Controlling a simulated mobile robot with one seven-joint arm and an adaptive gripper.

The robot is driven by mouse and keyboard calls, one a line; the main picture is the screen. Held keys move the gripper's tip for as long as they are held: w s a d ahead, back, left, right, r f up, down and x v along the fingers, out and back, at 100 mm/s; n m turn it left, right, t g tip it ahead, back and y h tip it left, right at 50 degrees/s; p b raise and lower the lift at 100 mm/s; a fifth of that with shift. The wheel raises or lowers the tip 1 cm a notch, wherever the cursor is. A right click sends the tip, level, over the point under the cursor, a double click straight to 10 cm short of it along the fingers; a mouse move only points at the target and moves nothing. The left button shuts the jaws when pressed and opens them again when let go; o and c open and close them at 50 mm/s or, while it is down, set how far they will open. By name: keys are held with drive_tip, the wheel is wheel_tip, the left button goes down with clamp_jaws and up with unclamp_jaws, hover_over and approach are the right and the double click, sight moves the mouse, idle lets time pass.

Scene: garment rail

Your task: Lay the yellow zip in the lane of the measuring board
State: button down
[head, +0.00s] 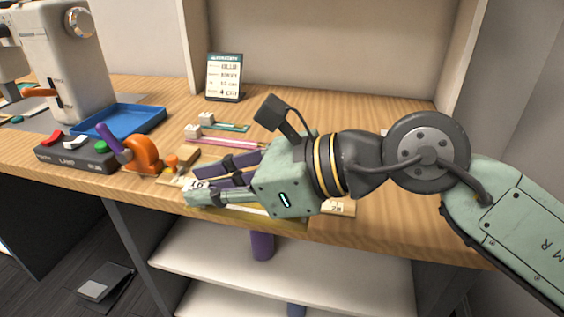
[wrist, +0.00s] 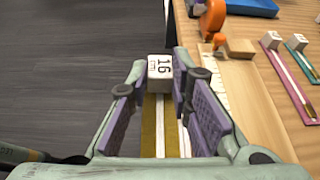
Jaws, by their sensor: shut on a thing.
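My gripper (head: 198,189) is at the front edge of the table in the head view. In the wrist view my gripper (wrist: 163,82) has its purple pads shut on the yellow zip (wrist: 150,128), near its white end block marked 16. The zip runs from the block back between the fingers, with yellow and white strips. It appears left of the table edge, against the dark floor. The measuring board (wrist: 241,100), pale wood with a white scale, lies to the right of the gripper. In the head view my arm hides most of the board (head: 342,208); its lane cannot be made out.
A pink zip (head: 222,142) and a teal zip (head: 232,127), each with a white block, lie behind the board. An orange tool (head: 146,153), a button box (head: 75,153), a blue tray (head: 120,121) and a sewing machine (head: 65,60) stand left. A sign (head: 224,77) stands at the back.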

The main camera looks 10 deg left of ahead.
drive_tip(key=w+a, duration=0.1)
drive_tip(key=w, duration=0.4)
drive_tip(key=w+f, duration=0.1)
drive_tip(key=w, duration=0.4)
drive_tip(key=w+a+p, duration=0.1)
drive_tip(key=w, duration=0.4)
drive_tip(key=shift+w+a+f, duration=0.2)
drive_tip(key=shift+w+a, duration=0.1)
drive_tip(key=shift+w, duration=0.1)
drive_tip(key=shift+f, duration=1.8)
drive_tip(key=shift+f, duration=0.15)
drive_tip(key=c, duration=1.4)
unclamp_jaws()
drive_tip(key=shift+c, duration=0.2)
drive_tip(key=shift+r, duration=0.2)
drive_tip(key=v, duration=1.2)
